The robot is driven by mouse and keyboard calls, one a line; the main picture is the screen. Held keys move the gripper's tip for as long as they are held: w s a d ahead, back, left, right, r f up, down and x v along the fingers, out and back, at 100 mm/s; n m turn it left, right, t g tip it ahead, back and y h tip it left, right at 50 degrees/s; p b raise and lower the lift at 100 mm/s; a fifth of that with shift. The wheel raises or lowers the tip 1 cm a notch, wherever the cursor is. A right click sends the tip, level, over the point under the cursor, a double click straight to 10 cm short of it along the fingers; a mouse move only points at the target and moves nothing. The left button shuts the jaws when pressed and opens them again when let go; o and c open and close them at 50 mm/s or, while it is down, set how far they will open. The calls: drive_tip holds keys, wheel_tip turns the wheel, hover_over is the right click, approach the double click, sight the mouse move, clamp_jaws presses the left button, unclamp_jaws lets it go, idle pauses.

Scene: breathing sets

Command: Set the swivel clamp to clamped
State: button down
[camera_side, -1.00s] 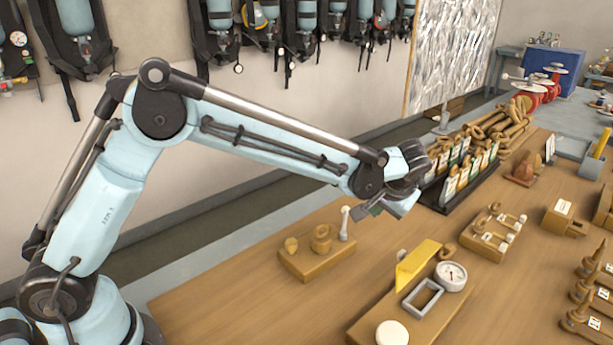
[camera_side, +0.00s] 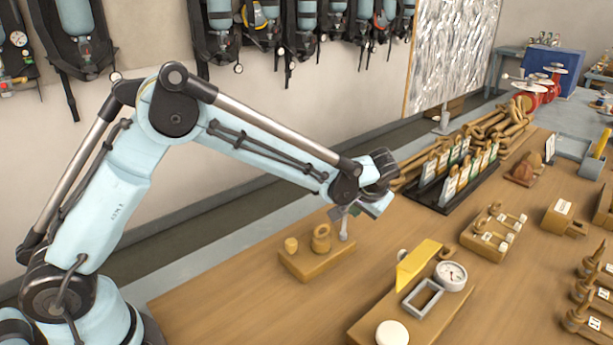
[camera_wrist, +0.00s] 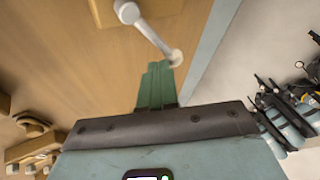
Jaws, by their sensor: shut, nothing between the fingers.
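The likely swivel clamp is a wooden block (camera_side: 318,262) in the side view, with a short post (camera_side: 291,245), a ring-like piece (camera_side: 321,238) and a slim pale lever (camera_side: 344,228) standing upright at its right end. In the wrist view the lever (camera_wrist: 150,35) runs from a grey-white cap to a cream knob (camera_wrist: 175,57). My gripper (camera_side: 343,210) is at the lever's top in the side view. Its shut green fingers (camera_wrist: 157,70) are empty and end right by the knob in the wrist view. I cannot tell whether they touch it.
Right of the block stands a wooden fixture with a yellow plate (camera_side: 418,262), a dial gauge (camera_side: 451,275) and a white disc (camera_side: 392,333). A black rack of tagged pieces (camera_side: 455,185) lies behind. The bench in front of the block is clear.

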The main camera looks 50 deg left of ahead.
drive_tip(key=shift+s+a+n+g+y, duration=0.15)
drive_tip(key=shift+a+n+g, duration=0.15)
drive_tip(key=shift+n, duration=0.15)
drive_tip(key=shift+w+a+n+g+y, duration=0.15)
drive_tip(key=shift+n+g, duration=0.15)
drive_tip(key=shift+n, duration=0.15)
drive_tip(key=shift+s+a+n+g, duration=0.25)
drive_tip(key=shift+a+n+g, duration=0.1)
drive_tip(key=shift+n, duration=0.35)
drive_tip(key=shift+s+a+n+g, duration=0.25)
drive_tip(key=shift+n+g, duration=0.1)
drive_tip(key=shift+n, duration=0.35)
drive_tip(key=shift+s+a, duration=0.65)
drive_tip(key=shift+a, duration=0.2)
drive_tip(key=shift+s+a+f, duration=0.1)
drive_tip(key=shift+s, duration=0.1)
idle(0.5)
drive_tip(key=shift+w+d, duration=0.15)
drive_tip(key=shift+d, duration=0.75)
